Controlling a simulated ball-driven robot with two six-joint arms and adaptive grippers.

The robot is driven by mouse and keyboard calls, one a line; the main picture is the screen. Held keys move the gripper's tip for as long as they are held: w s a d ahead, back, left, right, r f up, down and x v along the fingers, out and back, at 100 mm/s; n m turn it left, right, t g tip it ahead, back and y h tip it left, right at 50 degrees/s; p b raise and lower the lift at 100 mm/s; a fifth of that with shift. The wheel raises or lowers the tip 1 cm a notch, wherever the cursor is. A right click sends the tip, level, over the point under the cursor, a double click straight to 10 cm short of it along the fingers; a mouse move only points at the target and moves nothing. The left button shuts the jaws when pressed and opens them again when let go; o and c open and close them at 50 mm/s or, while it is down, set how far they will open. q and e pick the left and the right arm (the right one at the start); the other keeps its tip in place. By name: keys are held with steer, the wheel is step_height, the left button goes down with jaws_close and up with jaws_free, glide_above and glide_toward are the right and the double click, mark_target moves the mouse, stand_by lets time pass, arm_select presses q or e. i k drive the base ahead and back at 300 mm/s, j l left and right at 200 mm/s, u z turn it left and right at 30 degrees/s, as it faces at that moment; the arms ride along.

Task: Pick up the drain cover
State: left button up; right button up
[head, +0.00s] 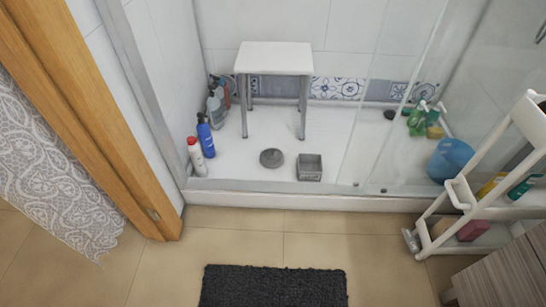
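A round dark grey piece (271,158), which looks like the drain cover, lies on the white shower floor near the front edge, in front of the stool. A square grey box-like piece (309,167) sits just to its right, apart from it, close to the shower sill. The picture is too small to be certain which of the two is the drain cover. Neither of my grippers is in the head view.
A white stool (274,58) stands behind the grey pieces. Blue (205,135) and white bottles (196,157) stand left. A raised sill (250,187) and glass panel (390,100) bound the shower. A white cart (470,210) stands right; a dark mat (273,285) lies in front.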

mark_target(271, 158)
steer(key=i+u, duration=0.25)
steer(key=i, duration=0.4)
steer(key=i+l+u, duration=0.1)
steer(key=i+u, duration=0.2)
steer(key=i, duration=0.4)
